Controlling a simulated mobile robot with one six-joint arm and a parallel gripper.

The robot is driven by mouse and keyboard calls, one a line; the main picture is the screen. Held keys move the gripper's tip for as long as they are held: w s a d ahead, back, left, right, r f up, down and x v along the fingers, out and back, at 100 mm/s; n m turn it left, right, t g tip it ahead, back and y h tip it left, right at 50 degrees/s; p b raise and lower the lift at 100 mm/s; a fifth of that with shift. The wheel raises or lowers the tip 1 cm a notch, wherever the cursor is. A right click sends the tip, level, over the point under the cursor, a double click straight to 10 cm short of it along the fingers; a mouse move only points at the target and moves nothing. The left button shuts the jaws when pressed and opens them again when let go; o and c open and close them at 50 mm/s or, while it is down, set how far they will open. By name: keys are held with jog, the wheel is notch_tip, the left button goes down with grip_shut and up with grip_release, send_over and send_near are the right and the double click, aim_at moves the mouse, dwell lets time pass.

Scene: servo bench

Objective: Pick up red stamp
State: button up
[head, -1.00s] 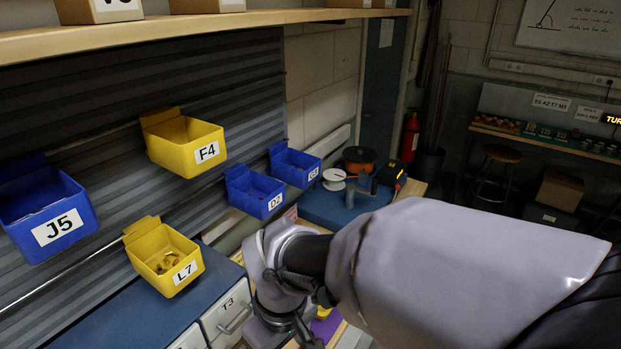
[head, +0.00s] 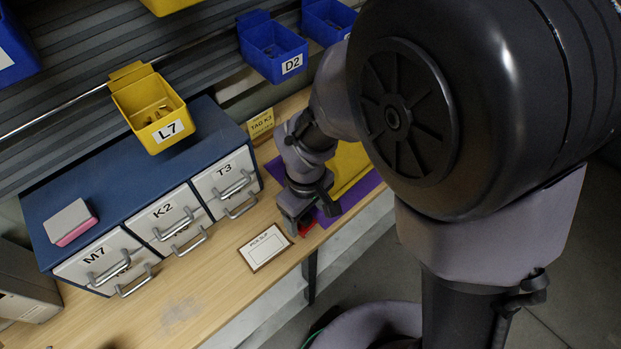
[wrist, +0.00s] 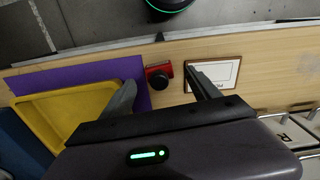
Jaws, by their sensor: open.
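The red stamp (wrist: 157,69), a red block with a round black knob, lies on the wooden bench in the wrist view. It shows between the two fingers of my gripper (wrist: 160,78), which are apart with nothing held. How high the fingers are above the stamp is hard to tell. In the head view my gripper (head: 309,217) is low over the bench, and only a bit of red from the stamp (head: 308,228) shows beside the fingers; the rest is hidden.
A yellow tray (wrist: 62,97) on a purple mat (wrist: 138,69) lies left of the stamp; a framed card (head: 265,247) lies to its right. A drawer cabinet (head: 120,178) carries a pink-and-white block (head: 71,222). A yellow bin (head: 150,108) hangs above. The bench's front edge is near the stamp.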

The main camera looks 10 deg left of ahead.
aim_at(306, 217)
jog(key=f+b, duration=0.1)
jog(key=f, duration=0.1)
jog(key=f+b, duration=0.1)
jog(key=f, duration=0.2)
jog(key=shift+w+a, duration=0.15)
jog(key=shift+w, duration=0.05)
jog(key=shift+r, duration=0.2)
jog(key=c, duration=1.5)
jog(key=shift+r, duration=0.1)
notch_tip(306, 217, up, 4)
jog(key=shift+s+f+p, duration=0.1)
jog(key=shift+p, duration=1.05)
jog(key=s+a, duration=0.2)
jog(key=s, duration=0.2)
jog(key=s+a, duration=0.2)
jog(key=s, duration=0.3)
jog(key=s+a+r+p, duration=0.1)
jog(key=s+a, duration=0.1)
jog(key=s, duration=0.3)
jog(key=shift+s+a, duration=0.15)
jog(key=shift+a, duration=0.25)
